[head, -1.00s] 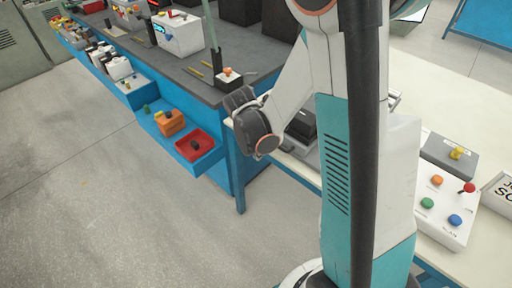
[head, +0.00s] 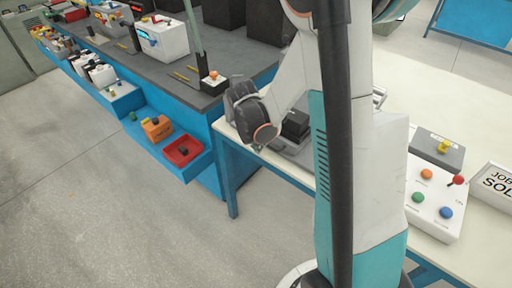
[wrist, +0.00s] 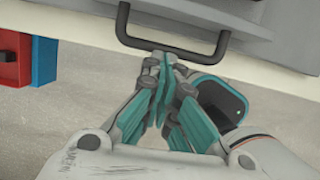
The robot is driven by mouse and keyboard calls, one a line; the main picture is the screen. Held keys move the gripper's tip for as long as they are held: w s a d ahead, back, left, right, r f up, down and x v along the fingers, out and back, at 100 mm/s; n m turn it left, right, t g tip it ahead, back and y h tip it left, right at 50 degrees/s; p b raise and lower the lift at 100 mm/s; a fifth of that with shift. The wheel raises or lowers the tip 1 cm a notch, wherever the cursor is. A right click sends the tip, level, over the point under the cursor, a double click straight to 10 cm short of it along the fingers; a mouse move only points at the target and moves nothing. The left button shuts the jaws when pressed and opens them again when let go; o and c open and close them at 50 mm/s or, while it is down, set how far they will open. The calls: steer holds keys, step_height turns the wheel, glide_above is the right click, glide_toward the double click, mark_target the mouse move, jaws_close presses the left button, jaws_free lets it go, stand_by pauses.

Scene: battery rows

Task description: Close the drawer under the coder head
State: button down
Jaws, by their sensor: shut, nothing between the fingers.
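In the wrist view my gripper (wrist: 163,62) is shut and empty, its teal fingers together. The fingertips are at the lower edge of a dark U-shaped handle (wrist: 178,50); I cannot tell whether they touch it. The handle is on a pale grey front, probably the drawer (wrist: 185,18), which is cut off by the top of the picture. How far it stands out is not clear. In the head view a black block (head: 296,124), perhaps the coder head, sits on a grey unit on the cream table, partly behind my arm. The fingers are hidden there.
The cream table (head: 400,75) carries a button box (head: 432,205) with a red-knobbed lever and a sign (head: 494,184) at right. A blue bench (head: 205,135) with trays, including a red tray (head: 183,151), stands at left. The floor (head: 110,215) in front is clear.

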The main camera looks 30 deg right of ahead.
steer(key=w+d, duration=0.2)
steer(key=d, duration=0.3)
steer(key=w+d, duration=0.1)
steer(key=d, duration=0.4)
steer(key=w+d, duration=0.2)
steer(key=d, duration=0.3)
steer(key=shift+w, duration=0.3)
